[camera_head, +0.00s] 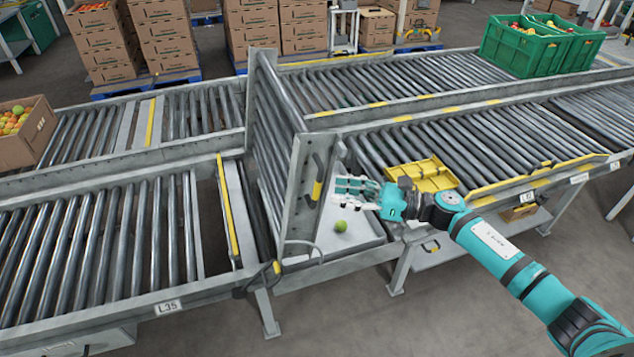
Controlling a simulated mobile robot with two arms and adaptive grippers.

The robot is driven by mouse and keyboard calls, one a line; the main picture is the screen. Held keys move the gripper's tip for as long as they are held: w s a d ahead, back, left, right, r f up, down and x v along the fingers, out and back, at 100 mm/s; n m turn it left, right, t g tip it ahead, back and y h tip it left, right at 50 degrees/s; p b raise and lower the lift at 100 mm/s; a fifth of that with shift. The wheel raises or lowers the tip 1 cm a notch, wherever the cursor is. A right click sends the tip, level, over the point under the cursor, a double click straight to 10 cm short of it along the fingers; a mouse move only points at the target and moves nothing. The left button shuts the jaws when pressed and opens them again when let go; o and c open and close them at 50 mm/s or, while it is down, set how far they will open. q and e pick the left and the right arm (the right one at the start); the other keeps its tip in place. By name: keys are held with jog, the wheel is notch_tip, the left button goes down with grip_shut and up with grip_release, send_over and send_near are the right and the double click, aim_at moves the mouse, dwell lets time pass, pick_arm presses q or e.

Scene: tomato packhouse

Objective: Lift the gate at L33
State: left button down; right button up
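The gate (300,185) is a grey-framed roller section standing steeply raised in the gap between the conveyor stretches. A black-and-yellow handle (317,188) is on its near side. My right gripper (342,194) reaches in from the right, just right of the handle. Its fingers look spread and empty, apart from the handle as far as I can tell. A label reading L35 (167,307) is on the left conveyor; the label on the right conveyor (527,197) is too small to read surely. My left gripper is not in view.
A small green tomato (340,226) lies on a grey surface below my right gripper. A yellow plate (422,176) sits on the right rollers. Green crates (525,50) stand at the back right, and a carton (30,145) of tomatoes at the left. Stacked cartons (165,40) line the back.

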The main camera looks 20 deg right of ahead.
aim_at(317, 188)
jog(key=p+x, duration=0.1)
jog(key=x, duration=0.5)
jog(key=shift+w, duration=0.1)
jog(key=shift+c, duration=0.2)
grip_shut()
